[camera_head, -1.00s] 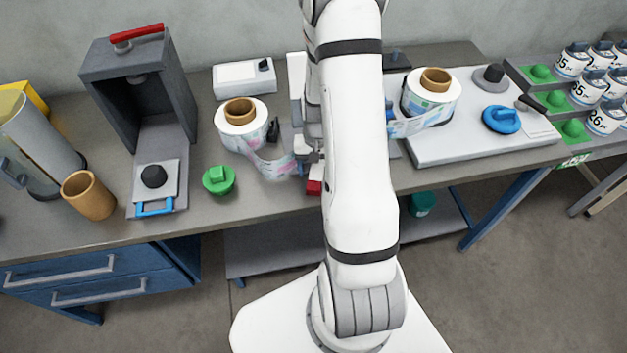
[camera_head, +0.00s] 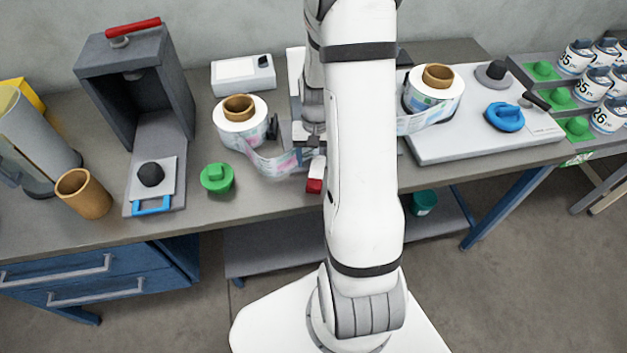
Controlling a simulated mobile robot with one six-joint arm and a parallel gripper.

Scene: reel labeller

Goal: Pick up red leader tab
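The red leader tab (camera_head: 315,185) hangs at the front edge of the bench, beside my arm, with a white piece just above it. A printed label web (camera_head: 275,160) runs toward it from the left reel (camera_head: 240,118). My gripper (camera_head: 311,146) is just above and behind the tab, pointing down, partly covered by my own arm. Its fingertips are too small and hidden to show whether they are open or shut, or whether they touch the tab.
A green knobbed piece (camera_head: 217,178) stands left of the web. A grey press with a red handle (camera_head: 133,28) and a brown cup (camera_head: 84,193) stand further left. A second reel (camera_head: 433,98) and a blue knobbed piece (camera_head: 505,117) are on the right plate (camera_head: 460,145).

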